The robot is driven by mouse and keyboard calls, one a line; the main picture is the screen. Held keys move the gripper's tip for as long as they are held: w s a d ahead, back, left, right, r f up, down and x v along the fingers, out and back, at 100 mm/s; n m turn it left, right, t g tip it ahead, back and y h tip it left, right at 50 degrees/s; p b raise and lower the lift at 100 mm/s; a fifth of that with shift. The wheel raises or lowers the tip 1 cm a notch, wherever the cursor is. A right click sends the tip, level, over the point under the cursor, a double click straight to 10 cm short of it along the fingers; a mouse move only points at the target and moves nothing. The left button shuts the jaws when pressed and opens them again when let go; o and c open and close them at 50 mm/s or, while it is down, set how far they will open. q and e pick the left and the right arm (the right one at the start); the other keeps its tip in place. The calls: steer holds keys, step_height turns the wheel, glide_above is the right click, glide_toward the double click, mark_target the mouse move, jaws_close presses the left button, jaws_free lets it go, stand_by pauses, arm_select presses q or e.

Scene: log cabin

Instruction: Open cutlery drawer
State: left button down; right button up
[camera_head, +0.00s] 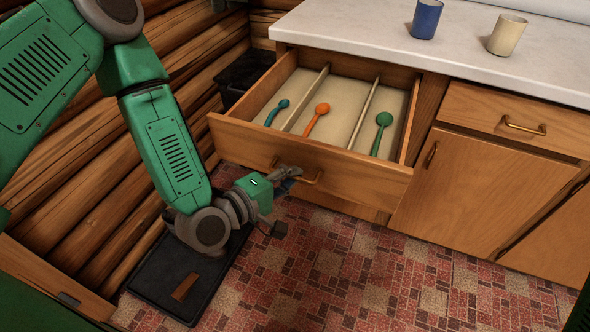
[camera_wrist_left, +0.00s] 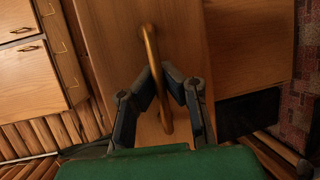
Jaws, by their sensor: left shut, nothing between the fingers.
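The cutlery drawer (camera_head: 345,170) stands pulled out from the wooden counter, its inside showing. My left gripper (camera_head: 291,173) is at the brass handle (camera_head: 314,179) on the drawer front. In the left wrist view its fingers (camera_wrist_left: 162,72) come together around the handle bar (camera_wrist_left: 157,75), with nothing pinched between them. Whether they touch the bar I cannot tell. My right gripper is not in view.
A blue cup (camera_head: 426,18) and a beige cup (camera_head: 507,35) stand on the white countertop (camera_head: 380,40). A shut drawer (camera_head: 510,121) and cupboard doors are to the right. A black mat (camera_head: 150,270) lies on the floor by the log wall. The tiled floor (camera_head: 370,280) in front is clear.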

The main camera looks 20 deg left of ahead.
arm_select(q)
steer(key=shift+a+f, duration=0.1)
steer(key=shift+f, duration=0.05)
steer(key=c, duration=1.6)
jaws_free()
steer(key=shift+c, duration=0.2)
steer(key=v, duration=0.7)
steer(key=shift+s, duration=0.15)
steer(key=shift+a, duration=0.1)
steer(key=s+f+m+g, duration=0.5)
steer(key=f+m, duration=0.1)
steer(key=f, duration=0.2)
steer(key=s+a+f+m+g+y, duration=0.3)
steer(key=s+a+f+m+g, duration=0.1)
steer(key=s, duration=0.2)
steer(key=s+a+f+m+g+y, duration=0.3)
steer(key=s+a+f+m+g, duration=0.1)
steer(key=s, duration=0.3)
steer(key=shift+s+f+m+g+y, duration=0.15)
steer(key=shift+f+m+g+y, duration=0.2)
steer(key=shift+f+g, duration=0.2)
